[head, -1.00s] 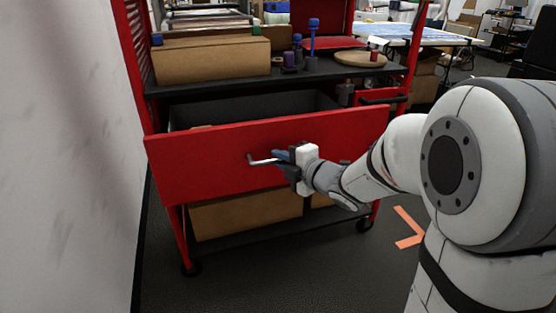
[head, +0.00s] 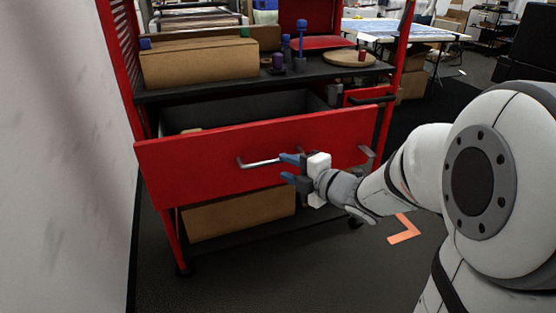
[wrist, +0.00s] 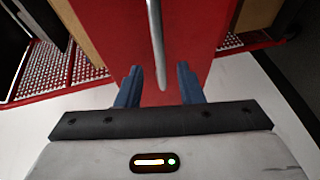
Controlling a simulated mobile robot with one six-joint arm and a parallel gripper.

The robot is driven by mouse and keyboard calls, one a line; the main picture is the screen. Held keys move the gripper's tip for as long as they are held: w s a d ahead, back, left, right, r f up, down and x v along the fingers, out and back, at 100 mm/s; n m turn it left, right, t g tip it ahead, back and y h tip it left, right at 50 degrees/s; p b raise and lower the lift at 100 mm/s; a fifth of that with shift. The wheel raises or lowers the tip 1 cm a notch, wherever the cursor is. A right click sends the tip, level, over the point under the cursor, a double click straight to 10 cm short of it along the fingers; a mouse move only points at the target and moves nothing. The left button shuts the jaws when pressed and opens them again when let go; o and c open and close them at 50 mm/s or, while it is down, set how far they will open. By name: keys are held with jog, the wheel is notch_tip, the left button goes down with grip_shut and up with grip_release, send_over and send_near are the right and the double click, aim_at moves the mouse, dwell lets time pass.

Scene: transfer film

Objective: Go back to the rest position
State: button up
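My gripper (head: 290,168) is in front of the open red drawer (head: 200,170), close to its metal bar handle (head: 260,163).
The cart's dark shelf (head: 225,86) holds a cardboard box (head: 200,62), blue and purple pieces and a round wooden board (head: 349,58). A white wall (head: 60,160) stands close on the left. The floor (head: 330,270) in front is clear, with an orange corner mark (head: 405,230).

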jog(key=shift+v, duration=0.9)
jog(key=s+d+r+m+g+h+p, duration=0.1)
jog(key=s+d+r+m+h+p, duration=0.2)
jog(key=d+r+m+h+p, duration=0.95)
jog(key=s+a+r+m+g+y+p, duration=0.1)
jog(key=s+r+m+g+p, duration=0.3)
jog(key=s+p, duration=0.4)
jog(key=s+a+r+m+g+y+p, duration=0.1)
jog(key=s+a+r+m+g+p, duration=0.3)
jog(key=s+m+p, duration=0.4)
notch_tip(320, 180, up, 3)
jog(key=shift+s+a+f+g+y+p, duration=0.2)
jog(key=shift+s+g+y+p, duration=0.15)
jog(key=shift+s+g, duration=0.25)
